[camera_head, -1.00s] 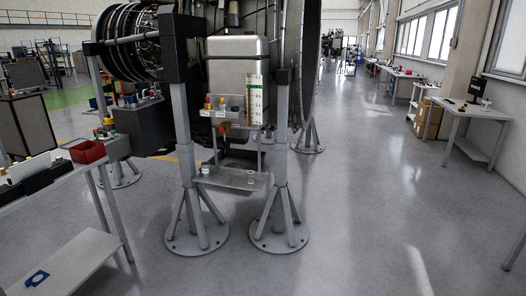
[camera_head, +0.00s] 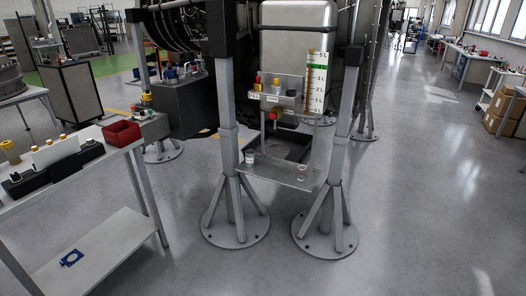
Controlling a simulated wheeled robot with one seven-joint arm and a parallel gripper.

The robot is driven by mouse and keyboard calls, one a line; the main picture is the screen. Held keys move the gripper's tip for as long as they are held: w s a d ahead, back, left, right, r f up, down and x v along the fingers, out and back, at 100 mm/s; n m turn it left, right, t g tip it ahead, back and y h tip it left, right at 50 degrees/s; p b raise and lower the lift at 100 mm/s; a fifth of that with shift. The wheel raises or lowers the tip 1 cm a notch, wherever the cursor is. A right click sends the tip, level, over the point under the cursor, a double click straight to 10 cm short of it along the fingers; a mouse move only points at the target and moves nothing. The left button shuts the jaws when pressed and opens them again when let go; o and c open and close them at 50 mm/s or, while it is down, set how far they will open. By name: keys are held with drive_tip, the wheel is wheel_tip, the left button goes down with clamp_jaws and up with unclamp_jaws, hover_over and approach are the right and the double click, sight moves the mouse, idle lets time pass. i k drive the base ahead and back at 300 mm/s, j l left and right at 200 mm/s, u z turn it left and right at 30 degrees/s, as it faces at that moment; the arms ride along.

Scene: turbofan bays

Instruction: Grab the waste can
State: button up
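I cannot make out anything that is clearly the waste can. A narrow metal shelf (camera_head: 275,174) sits low between the legs of the grey stands. On it are a small whitish cup (camera_head: 249,158) at the left and another small pale cup (camera_head: 302,172) at the right; both are too small to tell in detail. Above the shelf is a panel with yellow, red and dark fittings (camera_head: 277,90) and a tall level scale (camera_head: 316,80) with a green band. My gripper is not in view.
Two grey stands with round floor bases (camera_head: 236,228) (camera_head: 325,236) flank the shelf.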

sight(250, 158)
drive_tip(key=i+j+u, duration=0.1)
drive_tip(key=i+j, duration=0.55)
drive_tip(key=i+l+u, duration=0.15)
drive_tip(key=i+u, duration=0.3)
drive_tip(key=i+l+u, duration=1.2)
drive_tip(key=l+u, duration=0.15)
drive_tip(key=l, duration=0.15)
drive_tip(key=i+l+u, duration=0.2)
drive_tip(key=l+u, duration=0.25)
drive_tip(key=l, duration=0.2)
